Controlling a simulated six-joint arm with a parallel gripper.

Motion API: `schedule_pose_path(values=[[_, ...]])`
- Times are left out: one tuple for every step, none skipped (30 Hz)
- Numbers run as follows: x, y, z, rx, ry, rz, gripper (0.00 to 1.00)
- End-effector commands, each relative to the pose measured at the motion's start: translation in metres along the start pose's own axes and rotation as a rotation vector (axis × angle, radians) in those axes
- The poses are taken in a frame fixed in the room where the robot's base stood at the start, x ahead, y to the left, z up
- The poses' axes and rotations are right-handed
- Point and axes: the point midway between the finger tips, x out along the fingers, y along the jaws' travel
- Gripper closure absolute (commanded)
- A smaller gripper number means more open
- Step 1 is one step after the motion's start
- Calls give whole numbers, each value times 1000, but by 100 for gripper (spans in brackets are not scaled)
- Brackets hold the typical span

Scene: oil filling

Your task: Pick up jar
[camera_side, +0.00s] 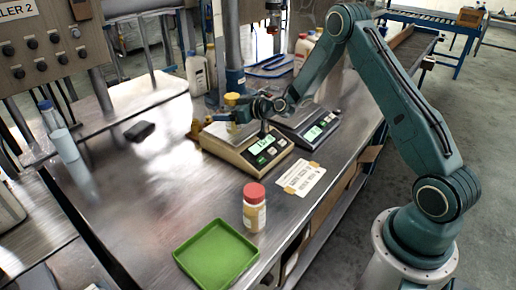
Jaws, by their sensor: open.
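The jar (254,208) is a small pale container with a red lid and a label. It stands upright on the metal bench near its front edge, just behind the green tray. My gripper (222,113) is open, above and behind the beige scale, well apart from the red-lidded jar. Yellow parts show around the gripper; I cannot tell whether they all belong to it. Nothing is seen held in it, though its fingers are small and hard to make out.
The beige scale (247,145) and a dark grey scale (305,124) stand behind the jar. An empty green tray (216,254) lies in front. A paper sign (299,178) lies to the right. White jugs (198,72) stand farther back. The bench left of the jar is clear.

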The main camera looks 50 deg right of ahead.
Motion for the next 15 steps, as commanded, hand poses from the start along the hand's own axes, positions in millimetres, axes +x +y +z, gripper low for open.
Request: schedule_pose_path(values=[[0,0,0,0,0,0,23],[0,0,0,0,0,0,23],[0,0,0,0,0,0,23],[0,0,0,0,0,0,23],[0,0,0,0,0,0,23],[0,0,0,0,0,0,23],[0,0,0,0,0,0,23],[0,0,0,0,0,0,23],[0,0,0,0,0,0,31],[0,0,0,0,0,0,37],[0,0,0,0,0,0,43],[0,0,0,0,0,0,50],[0,0,0,0,0,0,56],[0,0,0,0,0,0,62],[0,0,0,0,0,0,70]])
